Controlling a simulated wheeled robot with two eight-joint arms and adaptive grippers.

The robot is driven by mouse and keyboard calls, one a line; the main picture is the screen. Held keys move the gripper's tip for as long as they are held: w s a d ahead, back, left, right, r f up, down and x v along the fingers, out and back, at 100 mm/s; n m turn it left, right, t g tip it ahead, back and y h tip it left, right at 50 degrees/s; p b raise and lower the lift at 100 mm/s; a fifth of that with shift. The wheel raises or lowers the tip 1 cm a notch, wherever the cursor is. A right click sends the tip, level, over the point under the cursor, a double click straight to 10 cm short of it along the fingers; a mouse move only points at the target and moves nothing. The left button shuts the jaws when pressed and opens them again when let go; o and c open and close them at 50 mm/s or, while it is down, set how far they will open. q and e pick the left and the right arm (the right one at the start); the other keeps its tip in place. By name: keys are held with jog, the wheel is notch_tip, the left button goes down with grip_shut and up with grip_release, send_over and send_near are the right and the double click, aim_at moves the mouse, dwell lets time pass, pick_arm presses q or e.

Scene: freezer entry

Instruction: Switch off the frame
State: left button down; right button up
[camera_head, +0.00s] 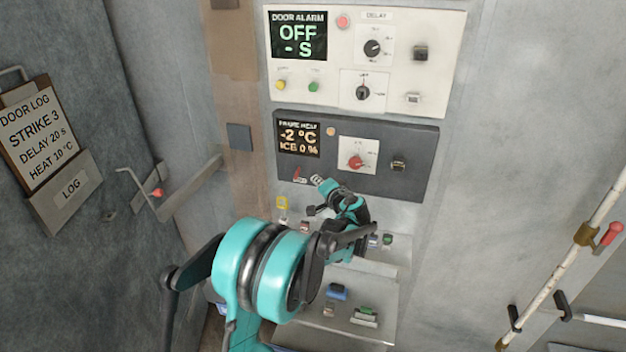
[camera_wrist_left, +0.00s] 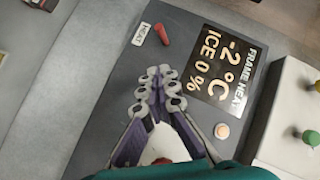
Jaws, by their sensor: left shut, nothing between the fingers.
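The dark grey frame heat panel (camera_head: 425,150) is on the wall, its display (camera_head: 298,138) reading "-2 °C, ICE 0 %". A small red switch lever (camera_head: 297,173) sits below the display, partly close to my gripper. In the left wrist view the red lever (camera_wrist_left: 161,34) stands beside a "HEAT" label (camera_wrist_left: 141,34). My left gripper (camera_head: 318,181) is shut and empty, just right of the lever. In the left wrist view its fingertips (camera_wrist_left: 159,88) point toward the lever, with a visible gap. My right gripper is not in view.
The white door alarm panel (camera_head: 440,60) above reads "OFF - S". A clipboard (camera_head: 38,122) hangs at left. A shelf (camera_head: 385,325) with small items is below. A pipe with a red handle (camera_head: 611,234) is at right.

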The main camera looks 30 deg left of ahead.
pick_arm(q)
jog(key=s+d, duration=0.4)
jog(key=shift+s+r, duration=0.2)
jog(key=shift+s, duration=0.05)
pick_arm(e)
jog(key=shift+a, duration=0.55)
